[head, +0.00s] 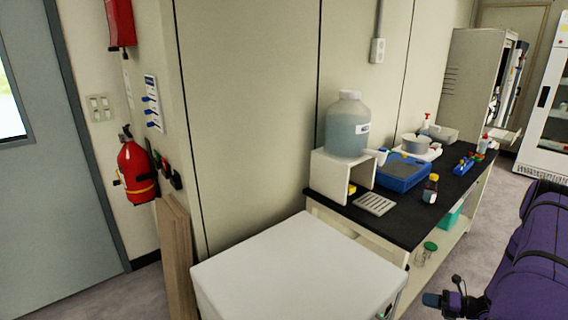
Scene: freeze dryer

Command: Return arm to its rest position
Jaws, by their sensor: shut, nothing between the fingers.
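My arm (535,245), in purple covers, is folded at the lower right edge of the head view. Its near part is cut off by the picture's edge. My gripper (434,300), small and dark, points left from the end of the arm at the bottom of the picture. It is shut, and no object shows in it. It is in front of the bench and to the right of the white box-shaped unit, apart from both in the picture.
A white box-shaped unit (300,265) stands at the bottom centre. A black-topped bench (405,212) along the wall holds a large jug (347,125), a blue tray (404,178) and small bottles. A fire extinguisher (137,172) hangs left. Floor shows between bench and arm.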

